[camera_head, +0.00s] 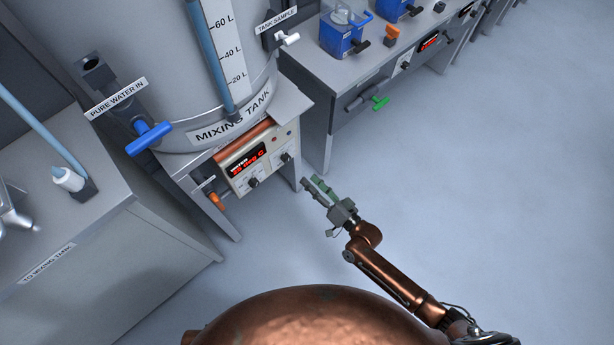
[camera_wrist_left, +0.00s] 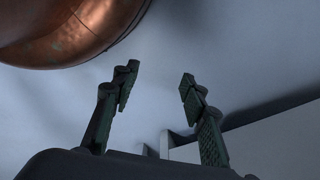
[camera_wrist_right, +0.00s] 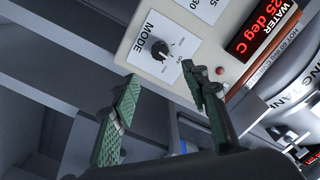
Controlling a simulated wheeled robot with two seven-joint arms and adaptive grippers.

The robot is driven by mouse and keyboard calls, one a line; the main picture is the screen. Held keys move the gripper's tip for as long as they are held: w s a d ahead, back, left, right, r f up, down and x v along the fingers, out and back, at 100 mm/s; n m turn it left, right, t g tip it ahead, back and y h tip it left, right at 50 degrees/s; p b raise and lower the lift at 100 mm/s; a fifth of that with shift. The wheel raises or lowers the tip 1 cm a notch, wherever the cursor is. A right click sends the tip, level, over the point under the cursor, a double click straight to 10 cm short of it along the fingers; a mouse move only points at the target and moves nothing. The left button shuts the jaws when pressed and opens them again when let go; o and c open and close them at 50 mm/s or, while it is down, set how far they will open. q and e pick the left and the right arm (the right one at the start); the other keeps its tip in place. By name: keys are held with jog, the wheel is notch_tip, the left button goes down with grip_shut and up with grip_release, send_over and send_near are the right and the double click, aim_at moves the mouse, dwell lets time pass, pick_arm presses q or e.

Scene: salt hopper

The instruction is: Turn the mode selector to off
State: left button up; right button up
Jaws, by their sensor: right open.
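The mode selector (camera_wrist_right: 160,49) is a small black round knob on a pale plate marked MODE, seen in the right wrist view. It looks to be the right-hand knob (camera_head: 286,157) on the heater panel (camera_head: 237,181) in the head view. Its exact setting is too small to read. My right gripper (camera_head: 310,182) is open and empty, right of the panel. In the right wrist view its green fingers (camera_wrist_right: 160,76) stand apart in front of the knob, not closed on it. My left gripper (camera_wrist_left: 157,78) is open and empty in the left wrist view.
A red display (camera_wrist_right: 265,28) reads WATER 25 deg C. A second knob (camera_head: 253,182) sits left of the selector. The mixing tank (camera_head: 190,80) stands above the panel. An orange-handled valve (camera_head: 216,199) is at lower left. The floor (camera_head: 480,180) at right is clear.

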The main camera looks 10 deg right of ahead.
aim_at(288, 161)
dwell(0.3)
jog(key=w+a+n+b, duration=0.2)
jog(key=n+b, duration=0.1)
jog(key=n, duration=0.2)
jog(key=w+a+n+b, duration=0.2)
jog(key=w+n+b, duration=0.1)
jog(key=n, duration=0.3)
jog(key=w+a+n+b, duration=0.2)
jog(key=w+n+b, duration=0.1)
jog(key=n, duration=0.3)
jog(key=shift+w+a+f+b, duration=0.15)
jog(key=shift+a+b, duration=0.2)
jog(key=shift+b, duration=0.15)
jog(key=shift+w+a, duration=0.25)
jog(key=shift+w, duration=0.15)
pick_arm(q)
jog(key=w+d+t+h, duration=0.2)
jog(key=w+d+t, duration=0.3)
jog(key=w+d, duration=0.4)
jog(key=w, duration=0.2)
jog(key=shift+w+d+f+t+h, duration=0.25)
jog(key=shift+w+f+t+h, duration=0.05)
jog(key=shift+f+h, duration=0.1)
